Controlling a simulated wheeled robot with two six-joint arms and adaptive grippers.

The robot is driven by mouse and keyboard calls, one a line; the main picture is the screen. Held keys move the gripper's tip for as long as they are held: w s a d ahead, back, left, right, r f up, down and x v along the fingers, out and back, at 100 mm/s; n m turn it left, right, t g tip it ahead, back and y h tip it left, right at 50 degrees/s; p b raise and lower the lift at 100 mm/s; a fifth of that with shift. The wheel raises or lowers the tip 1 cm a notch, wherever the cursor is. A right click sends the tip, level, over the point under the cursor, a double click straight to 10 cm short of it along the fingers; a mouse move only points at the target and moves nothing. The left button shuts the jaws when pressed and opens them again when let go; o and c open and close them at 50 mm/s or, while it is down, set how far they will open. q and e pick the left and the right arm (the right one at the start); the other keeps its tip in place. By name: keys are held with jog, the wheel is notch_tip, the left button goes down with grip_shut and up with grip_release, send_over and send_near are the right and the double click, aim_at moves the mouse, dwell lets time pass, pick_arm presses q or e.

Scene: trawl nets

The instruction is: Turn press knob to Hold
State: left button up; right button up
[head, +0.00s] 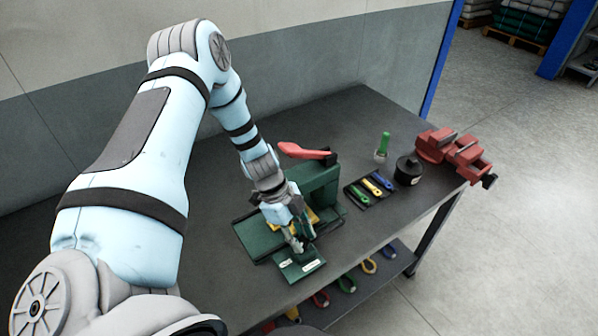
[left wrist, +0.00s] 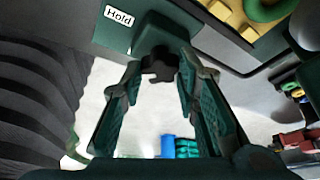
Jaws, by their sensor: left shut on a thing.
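The green press (head: 318,190) stands on the bench with a red lever (head: 303,151) on top. Its front panel (head: 300,272) carries small white labels, too small to read in the head view. My left gripper (head: 298,243) reaches down at this panel and hides the knob there. In the left wrist view, the dark knob (left wrist: 158,66) sits between the fingertips of my left gripper (left wrist: 160,75), which is shut on it. A white label reading "Hold" (left wrist: 118,16) is on the green panel, up and left of the knob. My right gripper is not in view.
Right of the press, a dark tray (head: 370,190) holds tools with coloured handles. Coloured tools lie on the lower shelf (head: 375,280).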

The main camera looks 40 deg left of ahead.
pick_arm(q)
jog(key=shift+s+f, duration=0.1)
dwell(0.8)
jog(key=o, duration=0.9)
jog(key=shift+c, duration=0.2)
jog(key=o, duration=0.3)
jog(key=w+v, duration=0.1)
jog(key=v, duration=1.1)
jog(key=shift+s, duration=0.25)
